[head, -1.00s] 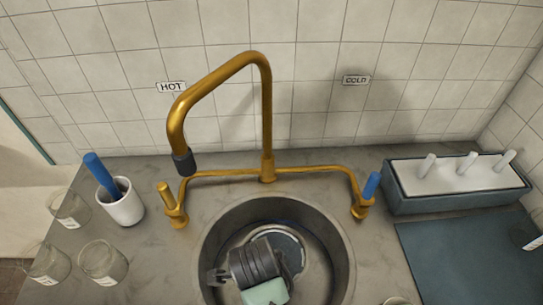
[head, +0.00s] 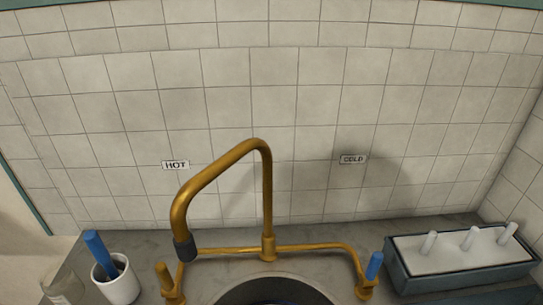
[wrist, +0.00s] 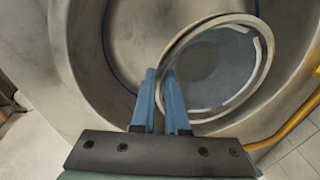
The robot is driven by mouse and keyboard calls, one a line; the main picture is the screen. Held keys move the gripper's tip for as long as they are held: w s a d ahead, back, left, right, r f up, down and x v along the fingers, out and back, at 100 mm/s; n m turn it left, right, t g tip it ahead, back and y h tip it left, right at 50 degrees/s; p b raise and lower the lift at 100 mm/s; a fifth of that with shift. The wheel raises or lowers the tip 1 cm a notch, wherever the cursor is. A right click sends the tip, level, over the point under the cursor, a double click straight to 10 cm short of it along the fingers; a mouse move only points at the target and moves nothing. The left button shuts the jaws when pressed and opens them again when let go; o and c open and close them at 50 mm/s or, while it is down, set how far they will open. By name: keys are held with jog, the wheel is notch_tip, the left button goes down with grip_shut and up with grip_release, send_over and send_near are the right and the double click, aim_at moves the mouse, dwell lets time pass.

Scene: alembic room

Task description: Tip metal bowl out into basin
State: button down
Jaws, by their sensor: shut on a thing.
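In the wrist view my gripper (wrist: 160,76) has its two blue fingers close together on the near left rim of the round metal bowl (wrist: 208,65). The bowl is inside the wide grey basin (wrist: 140,32), and its open mouth faces the wrist camera. A paler band shows along its inner right side; I cannot tell what the bowl holds. In the head view only the far rim of the basin (head: 240,289) shows at the bottom edge; the bowl and my gripper are out of that picture.
A brass tap (head: 265,195) rises behind the basin, its spout bent left. A white cup (head: 117,287) with a blue-handled tool stands at left. A blue-grey rack (head: 460,265) with white pegs stands at right. Brass pipe (wrist: 295,130) shows close by in the wrist view.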

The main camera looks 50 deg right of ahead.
notch_tip(320, 180, up, 6)
jog(key=w+a+p, duration=0.1)
jog(key=a+p, duration=0.1)
jog(key=p, duration=0.4)
jog(key=shift+w+a, duration=0.15)
jog(key=shift+w, duration=0.05)
jog(key=shift+w+a+f+t+y+p, duration=0.1)
jog(key=shift+w+a+t+y+p, duration=0.4)
jog(key=shift+a+y, duration=0.25)
jog(key=shift+w+a+f+t+y+p, duration=0.1)
jog(key=shift+w+a+t+y+p, duration=0.35)
jog(key=shift+a+y, duration=0.3)
jog(key=shift+s+r, duration=0.1)
jog(key=shift+r, duration=0.1)
jog(key=r+t+y+p, duration=0.1)
jog(key=p, duration=0.1)
jog(key=r+t+y+p, duration=0.1)
jog(key=p, duration=0.1)
jog(key=shift+a+r+y, duration=0.2)
jog(key=shift+r+y, duration=0.1)
jog(key=shift+r, duration=0.05)
